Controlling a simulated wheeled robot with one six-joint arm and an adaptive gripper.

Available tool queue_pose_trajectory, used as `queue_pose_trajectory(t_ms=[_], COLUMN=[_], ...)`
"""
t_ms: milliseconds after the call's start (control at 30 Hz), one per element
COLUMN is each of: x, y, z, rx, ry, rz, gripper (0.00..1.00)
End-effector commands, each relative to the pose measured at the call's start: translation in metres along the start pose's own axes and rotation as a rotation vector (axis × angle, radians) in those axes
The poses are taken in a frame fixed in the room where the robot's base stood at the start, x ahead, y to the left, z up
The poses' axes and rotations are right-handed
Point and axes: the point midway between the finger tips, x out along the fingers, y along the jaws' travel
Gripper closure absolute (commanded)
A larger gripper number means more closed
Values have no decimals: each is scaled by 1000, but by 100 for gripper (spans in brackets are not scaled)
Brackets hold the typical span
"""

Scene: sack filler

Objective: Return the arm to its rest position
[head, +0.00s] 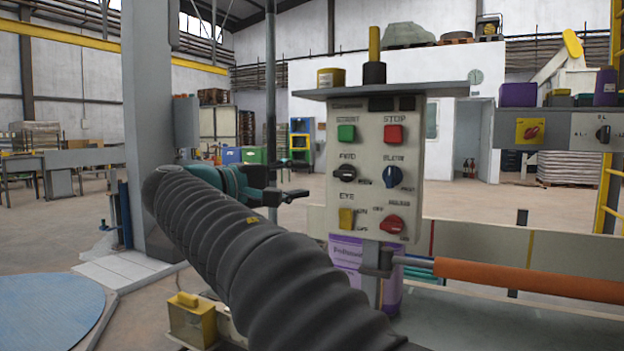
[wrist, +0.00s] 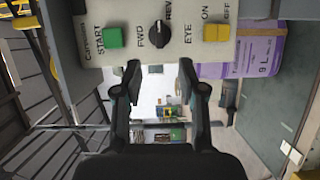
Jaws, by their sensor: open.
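My gripper (head: 292,194) is at the end of my arm, just left of the control panel in the head view. In the wrist view my gripper (wrist: 158,80) has its two fingers apart with nothing between them. In the wrist view the panel (wrist: 135,42) lies along the top, beyond the fingertips. I see no clear contact with it.
A purple-labelled container (head: 346,253) stands behind the panel's lower part. An orange roller (head: 530,280) extends right from there. A grey column (head: 150,120) stands left of my arm. A second panel (head: 570,131) is at the right. Open floor lies behind.

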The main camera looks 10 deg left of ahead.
Motion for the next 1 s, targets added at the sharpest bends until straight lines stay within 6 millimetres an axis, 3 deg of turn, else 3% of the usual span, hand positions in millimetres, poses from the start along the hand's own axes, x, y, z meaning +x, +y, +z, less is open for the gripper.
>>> queue_pose_trajectory(t_ms=[433, 567, 667, 800, 867, 1000], x=[-7, -7, -10, -20, -22, -18], y=[0, -10, -48, -120, -152, -214], z=[0, -13, -30, -41, -33, 10], rx=[3, 11, -25, -93, -109, -97], ry=[0, 57, 118, 206, 234, 245], rz=[0, -37, -122, -296, -397, -636], gripper=[59, 59, 59, 59, 59, 59])
